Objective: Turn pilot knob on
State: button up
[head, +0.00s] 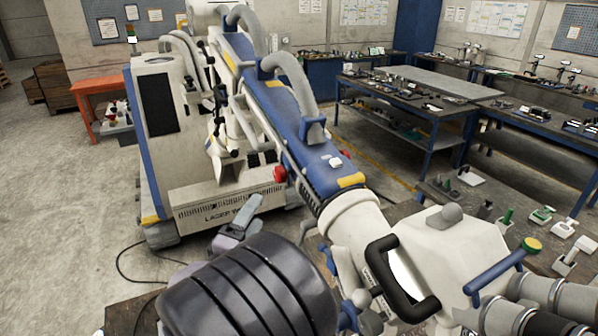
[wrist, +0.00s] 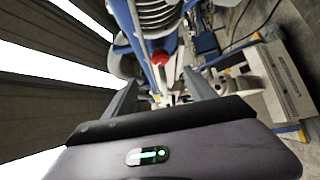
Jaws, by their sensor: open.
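A red round knob (head: 280,174) sits on the side of the blue and white microscope arm (head: 325,172). It also shows in the wrist view, above the middle (wrist: 160,57). No label shows that it is the pilot knob. A second red knob (head: 345,154) partly shows on the arm's far side. My gripper (head: 248,204) is below and left of the near red knob in the head view, apart from it. In the wrist view my gripper (wrist: 160,90) has its two fingers spread, with nothing between them. The red knob shows beyond the fingertips, between their directions.
The white microscope base cabinet (head: 165,130) stands behind my gripper, with a cable on the floor beside it. The microscope head (head: 445,250) with a black handle (head: 385,280) is at the lower right. Workbenches (head: 400,105) line the right. The floor at left is clear.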

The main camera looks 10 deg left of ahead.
aim_at(277, 179)
jog(key=w, duration=0.5)
jog(key=w+d+r+p, duration=0.1)
jog(key=w, duration=0.4)
jog(key=w+d+p, duration=0.1)
jog(key=w, duration=0.4)
jog(key=shift+d+r, duration=0.15)
jog(key=shift+r, duration=0.25)
jog(key=shift+c, duration=0.3)
jog(key=c, duration=1.3)
